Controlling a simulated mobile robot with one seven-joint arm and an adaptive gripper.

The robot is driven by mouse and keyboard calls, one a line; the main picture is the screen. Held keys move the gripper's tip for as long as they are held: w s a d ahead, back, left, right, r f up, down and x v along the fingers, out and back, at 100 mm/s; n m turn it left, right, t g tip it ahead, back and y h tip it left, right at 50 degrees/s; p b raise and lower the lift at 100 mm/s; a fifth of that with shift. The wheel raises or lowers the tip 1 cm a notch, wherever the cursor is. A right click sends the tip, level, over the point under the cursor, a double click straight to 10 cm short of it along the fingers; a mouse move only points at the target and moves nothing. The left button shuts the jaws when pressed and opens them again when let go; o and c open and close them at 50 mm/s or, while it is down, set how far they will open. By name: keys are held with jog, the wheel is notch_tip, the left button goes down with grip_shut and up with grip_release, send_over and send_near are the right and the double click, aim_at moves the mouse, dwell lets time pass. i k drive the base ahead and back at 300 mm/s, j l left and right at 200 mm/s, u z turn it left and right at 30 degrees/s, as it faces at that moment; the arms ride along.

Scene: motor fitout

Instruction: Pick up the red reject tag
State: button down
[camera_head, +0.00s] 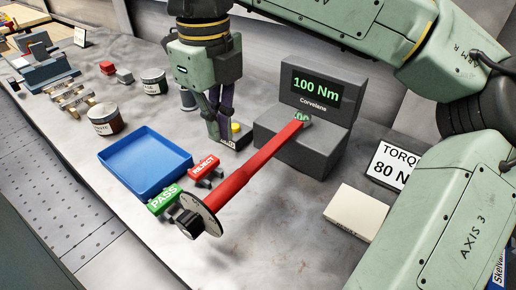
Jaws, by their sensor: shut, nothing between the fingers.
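The red reject tag (204,168) lies on the grey bench, with white "REJECT" lettering on it. It is just right of the blue tray and beside the green pass tag (163,200). My gripper (219,136) points down above the bench, behind the reject tag in the picture and apart from it. Its dark fingers are together with nothing between them.
A long red torque wrench (262,163) rests on the grey "100 Nm" tester (318,145), its round end reaching near the tags. The blue tray (112,157) is empty. A "TORQUE 80 N" sign (392,168) and a cream box (355,212) stand right. Tins and fixtures stand left.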

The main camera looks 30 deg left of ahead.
aim_at(199, 172)
jog(key=k, duration=1.5)
